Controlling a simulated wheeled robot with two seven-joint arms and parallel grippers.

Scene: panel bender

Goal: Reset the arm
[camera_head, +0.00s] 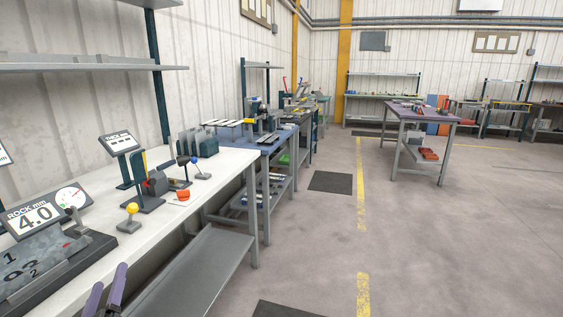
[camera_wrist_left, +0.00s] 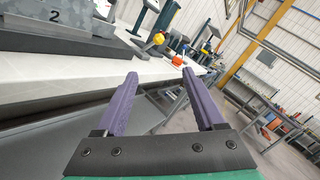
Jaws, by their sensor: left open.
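My left gripper (camera_head: 106,296) shows at the bottom left of the head view, its two purple fingers just in front of the white workbench's front edge. In the left wrist view the same gripper (camera_wrist_left: 158,88) has its fingers spread apart with nothing between them. It is clear of the objects on the white workbench (camera_head: 165,215). My right gripper is in neither view.
The workbench carries a panel reading 4.0 (camera_head: 40,213), a yellow-knobbed lever (camera_head: 130,218), a red object (camera_head: 183,195) and a small sign (camera_head: 119,142). A grey lower shelf (camera_head: 195,275) lies beneath. Floor (camera_head: 440,240) at right is open; a purple-topped table (camera_head: 420,113) stands farther back.

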